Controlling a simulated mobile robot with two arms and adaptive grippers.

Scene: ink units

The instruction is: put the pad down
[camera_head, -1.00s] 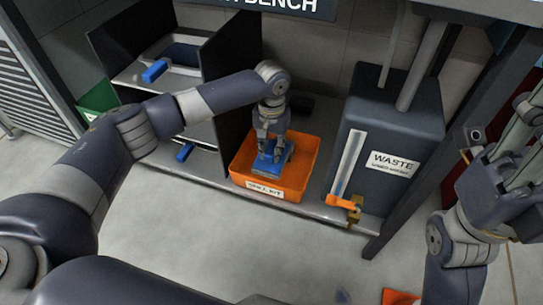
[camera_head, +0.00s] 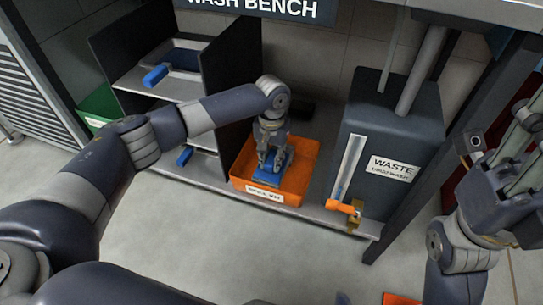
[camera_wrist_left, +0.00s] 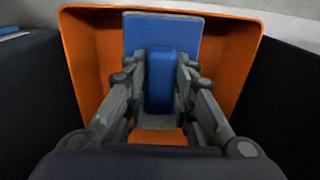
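The blue pad (camera_head: 268,178) is low inside the orange spill kit bin (camera_head: 240,184). In the left wrist view the pad (camera_wrist_left: 160,27) is a flat blue plate with a raised blue grip block, inside the orange bin (camera_wrist_left: 88,65). My left gripper (camera_head: 272,162) reaches down into the bin. Its fingers (camera_wrist_left: 160,85) are close against both sides of the block and look shut on it. Whether the pad's underside touches the bin floor is hidden. My right gripper (camera_head: 522,135) is at the right edge, away from the bin and partly cut off.
A dark waste tank (camera_head: 395,130) with an orange-handled tap (camera_head: 343,207) stands right of the bin. A dark shelf unit (camera_head: 225,75) on the left holds blue-handled items (camera_head: 155,75). A green box (camera_head: 98,108) is further left. The floor in front is mostly clear.

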